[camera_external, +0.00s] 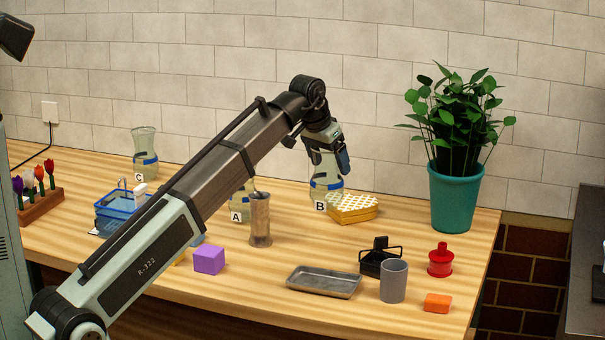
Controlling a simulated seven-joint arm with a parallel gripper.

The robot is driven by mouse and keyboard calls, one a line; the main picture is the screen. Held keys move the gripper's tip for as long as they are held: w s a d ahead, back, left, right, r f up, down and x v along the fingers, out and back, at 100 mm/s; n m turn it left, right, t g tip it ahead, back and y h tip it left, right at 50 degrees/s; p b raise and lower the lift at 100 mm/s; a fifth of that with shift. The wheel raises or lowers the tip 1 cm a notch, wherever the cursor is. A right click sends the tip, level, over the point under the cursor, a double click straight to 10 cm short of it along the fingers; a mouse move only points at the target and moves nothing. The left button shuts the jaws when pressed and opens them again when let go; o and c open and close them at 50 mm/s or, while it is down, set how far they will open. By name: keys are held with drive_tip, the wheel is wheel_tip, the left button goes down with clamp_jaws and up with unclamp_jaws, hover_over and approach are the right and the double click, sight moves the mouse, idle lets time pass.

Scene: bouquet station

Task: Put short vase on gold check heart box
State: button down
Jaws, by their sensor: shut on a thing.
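My gripper (337,163) is at the back of the table, pointing down, shut on the clear glass vase (322,188) with a blue band. A white label B stands at the foot of this vase. The vase is upright; I cannot tell whether its base touches the table. The gold check heart box (352,209), yellow and white, lies on the table just right of the vase. The fingers partly hide the vase's rim. Two similar glass vases stand further left, one labelled C (144,150) and one labelled A (240,205), partly hidden by my arm.
A teal pot (456,198) with a leafy plant stands right of the box. A metallic cylinder (260,220), grey tray (324,282), black holder (380,259), grey cup (394,281), red object (440,262), orange block (437,303) and purple block (209,260) stand nearer the front.

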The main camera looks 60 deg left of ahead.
drive_tip(key=w+a+r+n, duration=0.1)
drive_tip(key=w+a+r, duration=0.1)
drive_tip(key=w+a, duration=0.4)
drive_tip(key=w+a+r+n, duration=0.2)
drive_tip(key=w+a+r, duration=0.1)
drive_tip(key=w+a, duration=0.25)
wheel_tip(320, 180, down, 10)
drive_tip(key=n+g+y, duration=0.1)
drive_tip(key=shift+w+a+f+n, duration=0.2)
drive_tip(key=shift+w+n, duration=0.1)
drive_tip(key=shift+w, duration=0.05)
drive_tip(key=shift+f, duration=0.15)
unclamp_jaws()
drive_tip(key=v, duration=1.2)
drive_tip(key=shift+d, duration=0.2)
